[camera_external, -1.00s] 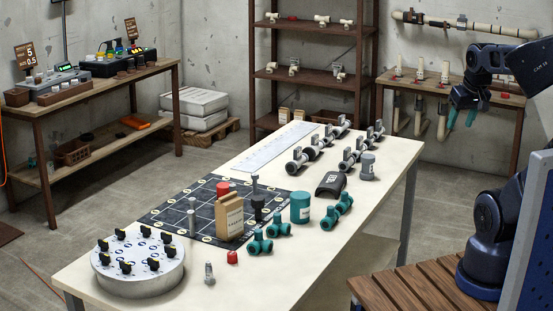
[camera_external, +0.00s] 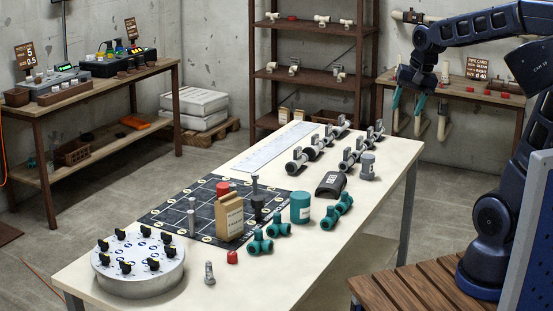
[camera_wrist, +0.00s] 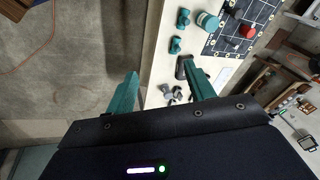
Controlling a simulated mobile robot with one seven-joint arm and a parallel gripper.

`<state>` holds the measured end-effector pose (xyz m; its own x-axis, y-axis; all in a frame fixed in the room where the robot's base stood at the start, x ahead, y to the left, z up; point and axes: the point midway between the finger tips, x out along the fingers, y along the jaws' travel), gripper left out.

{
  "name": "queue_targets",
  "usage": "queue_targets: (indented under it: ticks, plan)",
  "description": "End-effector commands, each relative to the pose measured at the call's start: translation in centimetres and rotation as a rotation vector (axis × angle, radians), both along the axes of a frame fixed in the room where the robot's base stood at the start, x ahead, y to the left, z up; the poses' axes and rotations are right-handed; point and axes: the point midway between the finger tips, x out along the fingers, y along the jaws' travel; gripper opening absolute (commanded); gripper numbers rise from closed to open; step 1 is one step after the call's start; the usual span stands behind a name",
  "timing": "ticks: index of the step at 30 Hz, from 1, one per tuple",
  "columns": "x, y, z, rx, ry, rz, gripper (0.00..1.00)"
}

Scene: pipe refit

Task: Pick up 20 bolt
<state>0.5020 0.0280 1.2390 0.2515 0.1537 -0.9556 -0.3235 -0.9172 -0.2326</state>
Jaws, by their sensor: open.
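Several grey bolt-like pieces are in the external view. One grey bolt (camera_external: 209,273) stands upright near the front of the white table (camera_external: 330,262), beside a red cap. Other slim grey pieces (camera_external: 192,222) stand on the dark gridded mat (camera_external: 160,212). I cannot read a size on any of them, so I cannot tell which is the 20 bolt. My gripper (camera_external: 407,103) is open and empty, in the air past the table's far right corner, well away from these pieces. Its teal fingers also show in the wrist view (camera_wrist: 160,70).
The round grey base with black knobs (camera_external: 137,268) stands at the table's near end. Teal fittings (camera_external: 261,243), a teal can (camera_external: 300,208), a tan box (camera_external: 229,216) and a black block (camera_external: 331,184) stand mid-table. Rows of grey valves (camera_external: 314,149) fill the far end.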

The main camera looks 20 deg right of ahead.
Motion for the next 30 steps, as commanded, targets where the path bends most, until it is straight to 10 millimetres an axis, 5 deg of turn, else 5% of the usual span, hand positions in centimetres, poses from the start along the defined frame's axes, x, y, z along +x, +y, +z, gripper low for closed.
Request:
queue_targets:
  ticks: [6, 16, 30]
  plan:
    - [3.9, 6.3, -1.2, 0.052, 0.088, -0.120, 0.54]
    - [7.8, 17.3, -4.5, 0.086, 0.209, -0.323, 0.54]
    - [7.8, 35.0, -12.7, 0.059, 0.322, -0.622, 0.54]
